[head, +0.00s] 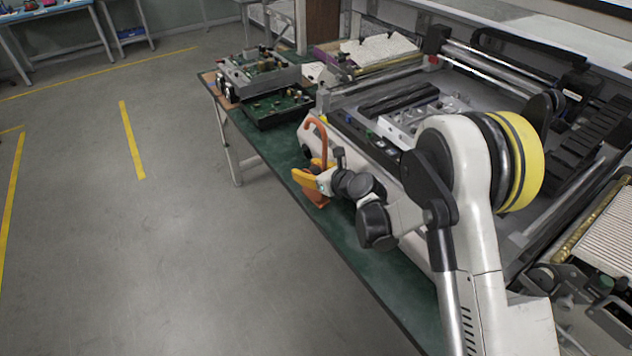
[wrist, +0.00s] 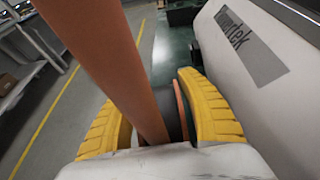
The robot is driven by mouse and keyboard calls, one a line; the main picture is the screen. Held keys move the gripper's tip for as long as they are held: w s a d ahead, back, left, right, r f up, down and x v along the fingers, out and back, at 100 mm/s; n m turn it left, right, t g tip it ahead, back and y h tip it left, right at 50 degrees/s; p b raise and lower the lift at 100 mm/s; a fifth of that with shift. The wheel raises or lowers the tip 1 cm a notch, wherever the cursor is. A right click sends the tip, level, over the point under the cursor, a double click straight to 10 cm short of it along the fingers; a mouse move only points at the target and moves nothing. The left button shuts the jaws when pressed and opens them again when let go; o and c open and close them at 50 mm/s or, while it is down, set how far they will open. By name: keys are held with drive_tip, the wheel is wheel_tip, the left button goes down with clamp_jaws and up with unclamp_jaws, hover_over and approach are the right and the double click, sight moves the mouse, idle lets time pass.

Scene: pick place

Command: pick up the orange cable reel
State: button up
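The orange cable reel (head: 317,138) stands on the green table near its front edge, with its tall orange frame rising above my gripper. My gripper (head: 309,180) has yellow fingers and is at the reel's lower part, which it partly hides. In the wrist view the orange frame (wrist: 113,65) runs very close to the camera and passes down between the two yellow fingers (wrist: 165,115). The fingers stand wide apart. A dark part and a second orange edge show between them, near the right finger. Contact with the fingers cannot be made out.
A large white machine (head: 385,155) stands right behind the reel; its lettered side fills the right of the wrist view (wrist: 245,45). Circuit-board trays (head: 262,75) sit at the table's far left end. The green tabletop (head: 262,135) is a narrow strip with open floor beyond its edge.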

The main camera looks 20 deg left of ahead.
clamp_jaws()
drive_tip(key=shift+r, duration=0.1)
